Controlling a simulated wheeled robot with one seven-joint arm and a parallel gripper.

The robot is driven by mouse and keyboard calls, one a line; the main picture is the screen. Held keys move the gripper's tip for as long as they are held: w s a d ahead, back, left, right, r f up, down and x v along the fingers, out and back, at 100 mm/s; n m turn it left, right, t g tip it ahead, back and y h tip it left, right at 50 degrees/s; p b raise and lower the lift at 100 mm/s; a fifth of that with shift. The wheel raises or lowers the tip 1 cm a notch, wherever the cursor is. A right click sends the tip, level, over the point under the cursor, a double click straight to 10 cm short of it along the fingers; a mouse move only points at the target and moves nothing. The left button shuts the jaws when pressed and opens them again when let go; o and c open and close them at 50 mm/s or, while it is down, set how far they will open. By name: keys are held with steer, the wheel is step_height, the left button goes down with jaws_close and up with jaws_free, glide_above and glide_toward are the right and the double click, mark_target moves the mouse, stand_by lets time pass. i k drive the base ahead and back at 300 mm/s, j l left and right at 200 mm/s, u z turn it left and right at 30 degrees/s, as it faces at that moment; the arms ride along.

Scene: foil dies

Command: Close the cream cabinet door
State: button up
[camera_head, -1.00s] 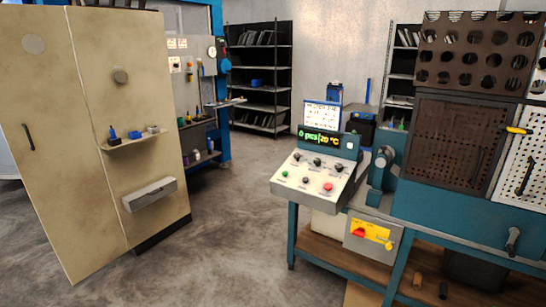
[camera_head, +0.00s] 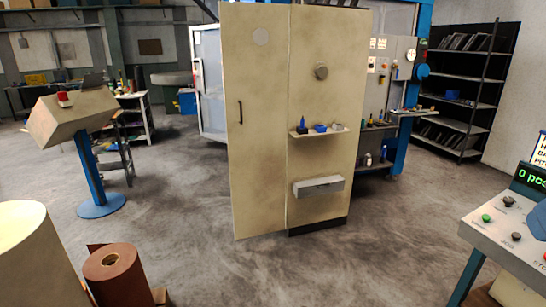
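The tall cream cabinet (camera_head: 335,110) stands upright in the middle of the head view. Its door (camera_head: 260,150) is the left panel, with a dark upright bar handle (camera_head: 240,111) near its left edge and a pale round disc near its top. The door meets the body at an upright seam on its right. The dark base shows under the right panel but not under the door, so the door appears to stand out from the body. The exact opening angle and the cabinet's inside are hidden. My gripper is not in view.
The right panel carries a round knob, a small shelf (camera_head: 320,132) with small items and a grey box (camera_head: 319,187). A control console (camera_head: 510,225) is at right. A brown roll (camera_head: 115,277), a cream cylinder (camera_head: 35,260) and a blue-post stand (camera_head: 88,170) are left. The floor (camera_head: 400,250) before the cabinet looks clear.

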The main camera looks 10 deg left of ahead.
mark_target(254, 36)
steer(key=i+j+u, duration=0.1)
steer(key=i+u, duration=0.65)
steer(key=u, duration=0.15)
steer(key=i+j+z, duration=0.1)
steer(key=i, duration=0.2)
steer(key=i+j+z, duration=0.1)
steer(key=i, duration=0.2)
steer(key=i+j+z, duration=0.4)
steer(key=j, duration=0.2)
steer(key=i+l, duration=0.15)
steer(key=i, duration=0.45)
steer(key=i+l, duration=0.2)
steer(key=i, duration=0.4)
